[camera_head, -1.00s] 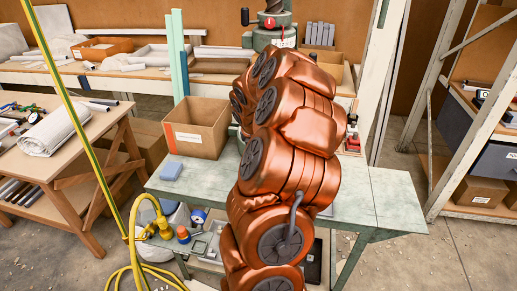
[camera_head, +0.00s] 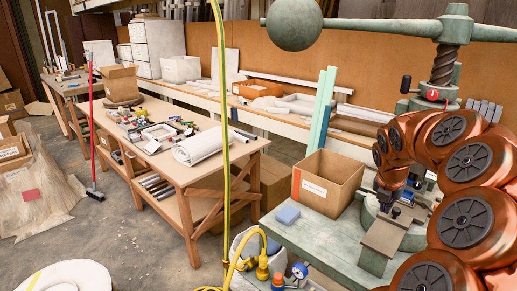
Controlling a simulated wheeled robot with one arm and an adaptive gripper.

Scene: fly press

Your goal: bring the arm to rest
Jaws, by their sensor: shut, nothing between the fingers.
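My copper-coloured arm fills the right side of the head view, arching up from the bottom right and bending over to the left. My gripper (camera_head: 385,200) hangs small and dark below the arm's end, in front of the green fly press (camera_head: 442,62). It is shut and holds nothing. It points down over the press's bed, near a flat metal plate (camera_head: 384,238). I cannot tell whether it touches anything there. My arm hides much of the press's body.
An open cardboard box (camera_head: 326,186) and a blue block (camera_head: 287,215) stand on the green table (camera_head: 325,238) left of my gripper. The press's ball weight (camera_head: 294,24) sticks out overhead. A yellow-green hose (camera_head: 226,150) hangs at mid-picture. Floor at left is partly clear.

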